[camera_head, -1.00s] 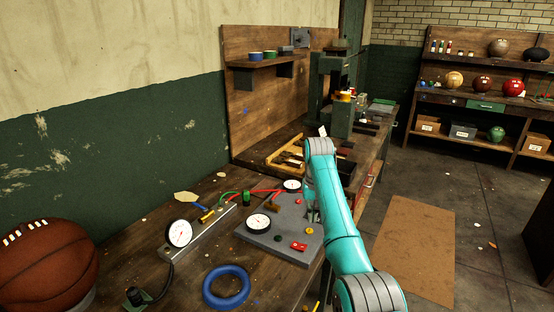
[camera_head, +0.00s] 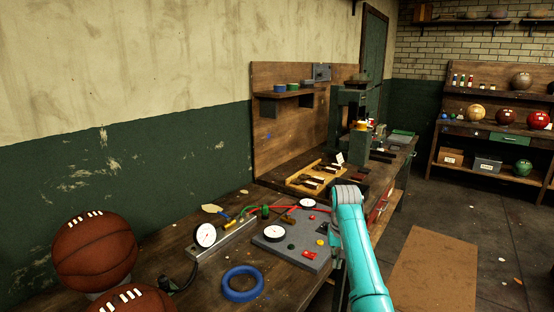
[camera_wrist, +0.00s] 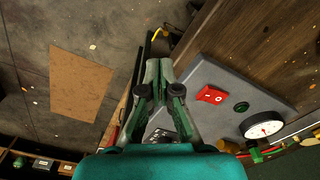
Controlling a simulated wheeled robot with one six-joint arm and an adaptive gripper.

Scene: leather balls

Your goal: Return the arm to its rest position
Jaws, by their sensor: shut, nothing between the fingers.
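My teal arm (camera_head: 356,245) with its grey joint cap reaches over the right edge of the workbench in the head view. The arm hides most of my gripper there. In the wrist view my gripper (camera_wrist: 159,66) is shut and empty, with its fingertips together. The fingers point past the bench's front edge, beside a grey panel (camera_wrist: 215,75) with a red switch and a dial gauge. The same grey panel (camera_head: 275,241) lies on the bench just left of my arm in the head view.
Two basketballs (camera_head: 95,252) sit at the near left, one cut off by the frame. A blue ring (camera_head: 242,284) and a gauge (camera_head: 205,235) lie on the bench. A wooden tool tray (camera_head: 303,178) is farther back. A brown mat (camera_head: 436,272) lies on open floor at right.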

